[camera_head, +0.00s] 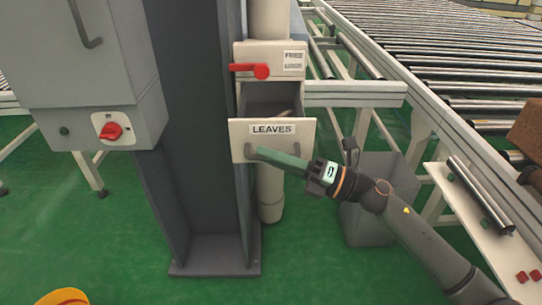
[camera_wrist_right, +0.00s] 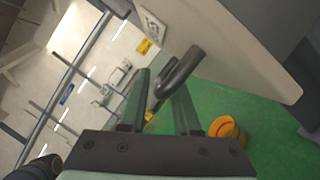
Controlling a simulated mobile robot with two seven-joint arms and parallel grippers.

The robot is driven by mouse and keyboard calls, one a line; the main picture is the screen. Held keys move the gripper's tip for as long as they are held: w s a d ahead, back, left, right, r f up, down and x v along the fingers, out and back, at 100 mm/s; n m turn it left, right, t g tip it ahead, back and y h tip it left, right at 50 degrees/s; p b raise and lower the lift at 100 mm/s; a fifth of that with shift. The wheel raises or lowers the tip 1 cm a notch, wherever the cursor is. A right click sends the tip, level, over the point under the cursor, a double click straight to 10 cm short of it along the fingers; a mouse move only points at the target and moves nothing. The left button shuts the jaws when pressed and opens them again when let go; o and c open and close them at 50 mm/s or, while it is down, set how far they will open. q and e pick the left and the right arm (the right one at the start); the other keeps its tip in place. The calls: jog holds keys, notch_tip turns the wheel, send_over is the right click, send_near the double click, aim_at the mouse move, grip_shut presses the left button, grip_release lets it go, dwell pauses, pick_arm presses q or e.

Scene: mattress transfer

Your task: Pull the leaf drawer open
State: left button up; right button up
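The leaf drawer (camera_head: 291,142) is a cream box front with a "LEAVES" label, set in a grey column. It stands pulled out, and its dark interior shows behind the front. My right gripper (camera_head: 262,152) reaches in from the right to the drawer's handle at the lower left of the front. The finger contact is partly hidden. My left gripper is not in view.
Above the drawer is a "FREE LOCK" panel with a red lever (camera_head: 250,70). A grey cabinet with a red switch (camera_head: 110,130) stands at left. A grey bin (camera_head: 368,222) stands behind my right arm, with roller conveyors (camera_head: 440,75) at right.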

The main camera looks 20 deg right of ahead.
jog(key=shift+o, duration=0.9)
jog(key=shift+d+f, duration=0.1)
jog(key=b+v, duration=0.1)
jog(key=v, duration=1.1)
jog(key=shift+s+b, duration=0.2)
jog(key=shift+b, duration=0.2)
jog(key=shift+d, duration=0.1)
